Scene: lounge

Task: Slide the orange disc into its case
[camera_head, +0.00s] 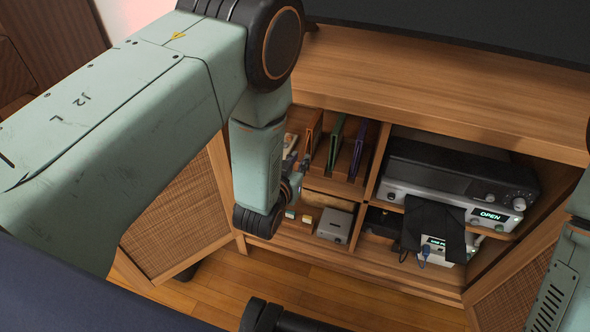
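My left arm comes in from the left and covers much of the cabinet's left side. My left gripper (303,166) shows only in part beside the forearm, at the left compartment of the upper shelf. I cannot tell whether its fingers are open or shut. A thin upright orange case (311,133) stands in that compartment, just above and right of the gripper. I cannot make out the orange disc; it may be hidden by the arm or the gripper. Part of my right arm shows at the right edge, but its gripper is out of view.
A green case (336,141) and a purple case (357,150) stand upright right of the orange one. A silver player (447,197) reads OPEN under a black device (462,172). A black cloth (432,224) hangs below. A woven cabinet door (174,222) stands open at left.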

